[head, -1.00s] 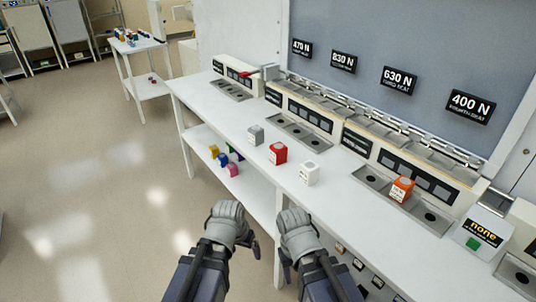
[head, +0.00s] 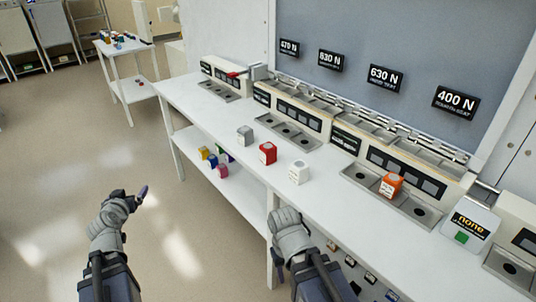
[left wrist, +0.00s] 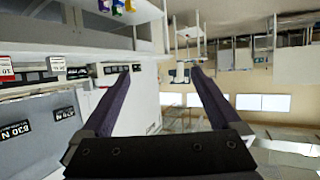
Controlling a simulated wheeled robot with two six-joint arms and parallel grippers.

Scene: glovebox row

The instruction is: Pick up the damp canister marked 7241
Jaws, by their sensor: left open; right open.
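Several small canisters with labels too small to read stand about, so I cannot tell which is 7241 or damp. A grey canister (head: 245,136), a red canister (head: 267,153) and a white canister (head: 298,172) stand on the bench. An orange canister (head: 391,185) sits at a station's metal tray. My left gripper (head: 138,197) is open and empty, out over the floor left of the bench; its spread fingers also show in the left wrist view (left wrist: 161,75). My right gripper (head: 276,262) is by the bench's front edge, away from the canisters, with its fingers partly hidden.
The white bench (head: 225,120) has a row of stations with metal trays behind its front strip. Coloured blocks (head: 221,169) sit on its lower shelf. A "none" box (head: 468,222) stands at right. A small side table (head: 122,48) is at back left. Floor at left is clear.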

